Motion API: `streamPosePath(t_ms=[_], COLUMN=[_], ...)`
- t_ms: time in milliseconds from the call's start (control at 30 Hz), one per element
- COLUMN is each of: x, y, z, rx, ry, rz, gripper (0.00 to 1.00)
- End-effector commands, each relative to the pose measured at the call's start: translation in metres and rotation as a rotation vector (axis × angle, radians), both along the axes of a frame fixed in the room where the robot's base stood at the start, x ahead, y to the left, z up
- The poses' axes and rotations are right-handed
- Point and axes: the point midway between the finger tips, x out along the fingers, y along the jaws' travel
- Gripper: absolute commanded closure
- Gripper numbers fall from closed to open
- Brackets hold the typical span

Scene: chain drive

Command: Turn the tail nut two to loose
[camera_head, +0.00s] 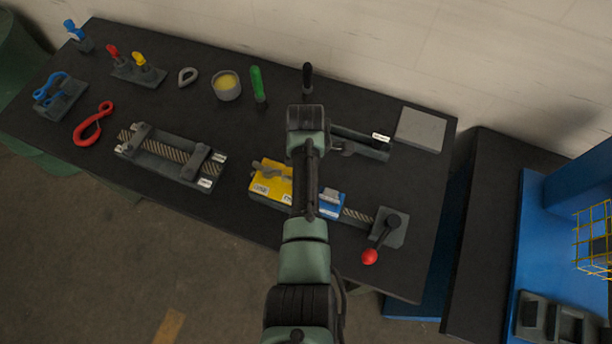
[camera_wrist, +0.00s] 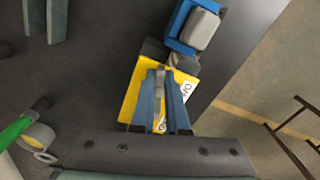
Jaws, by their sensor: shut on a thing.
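A yellow block (camera_head: 270,187) with white labels stands near the table's front edge, left of my arm. In the wrist view the yellow block (camera_wrist: 131,98) lies under my fingers, with one label partly hidden by them. My gripper (camera_wrist: 162,80) is shut on a small grey part (camera_wrist: 160,84) above this block, which I take to be tail nut two. A grey lever-like piece (camera_head: 268,169) shows on the block in the head view. My own arm hides the fingertips and the block's right part there.
A blue block (camera_head: 332,203) stands right of the yellow one, then a screw and a crank with a red knob (camera_head: 369,256). A dark clamp (camera_head: 365,146) lies behind. A green handle (camera_head: 257,84), a tin (camera_head: 227,87) and a chain fixture (camera_head: 172,160) are leftward.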

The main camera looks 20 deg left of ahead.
Motion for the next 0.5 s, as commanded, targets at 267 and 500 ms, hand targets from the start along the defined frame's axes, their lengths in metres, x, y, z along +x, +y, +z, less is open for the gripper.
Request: streamPosePath(t_ms=[267, 500], x=[-0.0039, -0.0046], y=[0.0024, 0.0026], z=[-0.0044, -0.0048], rx=[0.002, 0.003], ry=[0.010, 0.011], rz=[0.037, 0.037], gripper=[1.00, 1.00])
